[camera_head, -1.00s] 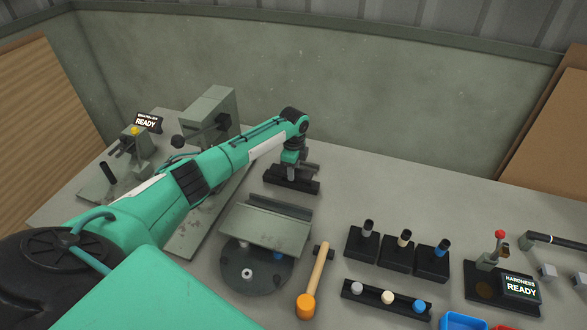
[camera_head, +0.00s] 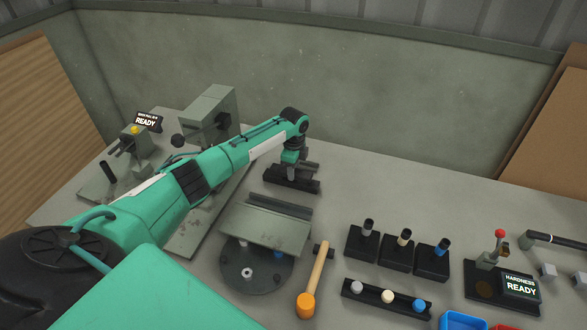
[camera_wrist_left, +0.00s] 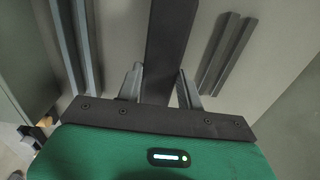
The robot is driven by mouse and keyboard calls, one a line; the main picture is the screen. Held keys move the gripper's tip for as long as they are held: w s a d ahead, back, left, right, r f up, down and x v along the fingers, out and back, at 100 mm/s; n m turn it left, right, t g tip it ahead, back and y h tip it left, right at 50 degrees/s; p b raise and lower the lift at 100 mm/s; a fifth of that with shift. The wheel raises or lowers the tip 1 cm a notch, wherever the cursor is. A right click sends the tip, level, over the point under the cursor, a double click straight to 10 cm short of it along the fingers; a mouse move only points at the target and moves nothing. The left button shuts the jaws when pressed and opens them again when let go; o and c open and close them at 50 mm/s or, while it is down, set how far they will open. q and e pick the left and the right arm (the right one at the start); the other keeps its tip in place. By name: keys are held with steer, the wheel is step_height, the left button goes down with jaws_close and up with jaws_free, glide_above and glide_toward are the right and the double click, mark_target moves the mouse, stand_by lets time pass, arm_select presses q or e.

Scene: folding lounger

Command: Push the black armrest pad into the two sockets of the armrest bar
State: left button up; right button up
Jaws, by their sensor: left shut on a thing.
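My left gripper (camera_head: 291,172) reaches down over the far middle of the bench, fingers shut on a long black bar-shaped piece, which I take to be the armrest pad (camera_head: 305,184). In the left wrist view the pad (camera_wrist_left: 170,45) stands between the two grey fingers of the gripper (camera_wrist_left: 160,88) and runs up out of the picture. Whether the pad touches anything beneath it cannot be told. I cannot make out the armrest bar or its two sockets for certain; dark rails (camera_wrist_left: 225,52) lie to the right of the pad. My right gripper is not in view.
A grey tilted plate (camera_head: 265,228) over a round dark base stands in front of the gripper. A mallet (camera_head: 314,281), black holders (camera_head: 397,253) and a hardness tester (camera_head: 503,284) stand to the right. A grey press (camera_head: 210,115) is left.

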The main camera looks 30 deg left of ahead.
arm_select(q)
steer(key=o, duration=1.1)
steer(key=shift+c, duration=0.2)
steer(key=shift+r, duration=0.1)
step_height(320, 180, up, 14)
steer(key=b, duration=0.3)
